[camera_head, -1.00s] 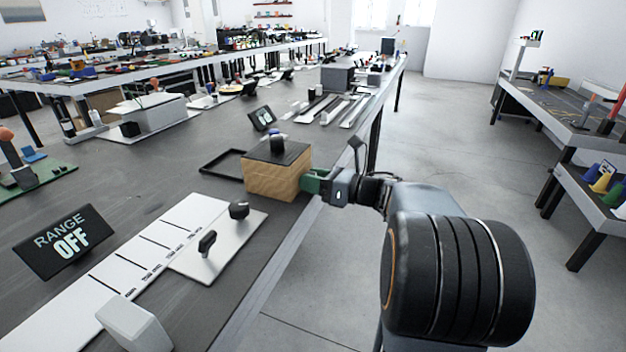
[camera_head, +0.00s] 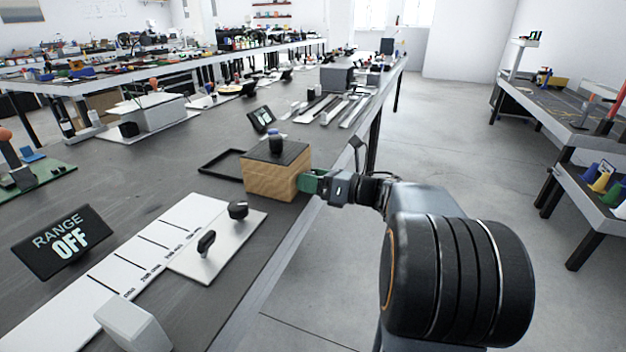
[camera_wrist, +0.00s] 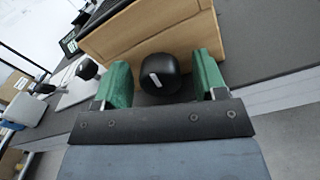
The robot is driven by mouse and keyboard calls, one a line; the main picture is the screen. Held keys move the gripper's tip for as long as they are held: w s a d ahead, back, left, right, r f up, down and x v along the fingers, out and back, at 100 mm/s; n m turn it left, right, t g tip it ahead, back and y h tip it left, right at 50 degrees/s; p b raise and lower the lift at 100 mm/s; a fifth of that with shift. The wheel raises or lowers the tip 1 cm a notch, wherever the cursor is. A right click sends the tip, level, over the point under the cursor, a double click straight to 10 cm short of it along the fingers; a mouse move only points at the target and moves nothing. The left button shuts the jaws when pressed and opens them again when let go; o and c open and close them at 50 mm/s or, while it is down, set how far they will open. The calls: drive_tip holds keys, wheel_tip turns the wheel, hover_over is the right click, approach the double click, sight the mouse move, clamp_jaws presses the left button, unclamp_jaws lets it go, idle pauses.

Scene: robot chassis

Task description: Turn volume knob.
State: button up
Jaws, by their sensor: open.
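The volume knob is a round black knob with a white pointer mark (camera_wrist: 160,75), on the side of a wooden box in the wrist view (camera_wrist: 130,32). My gripper (camera_wrist: 163,80) is open, with one green finger on each side of the knob; I cannot tell whether either touches it. The box (camera_head: 268,179), which has a black top, stands near the table's edge in the head view. My gripper (camera_head: 309,182) is at its right side there, and the side knob is hidden.
A dark knob with a blue cap (camera_head: 276,143) stands on the box's top. A white panel with two black knobs (camera_head: 236,240) and a "RANGE OFF" display (camera_head: 64,242) lie nearer on the table (camera_head: 130,190). An empty black frame (camera_head: 222,166) is left of the box.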

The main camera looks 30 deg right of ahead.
drive_tip(key=shift+s, duration=0.1)
drive_tip(key=p+v, duration=0.2)
drive_tip(key=v, duration=1.1)
drive_tip(key=shift+s+d, duration=0.25)
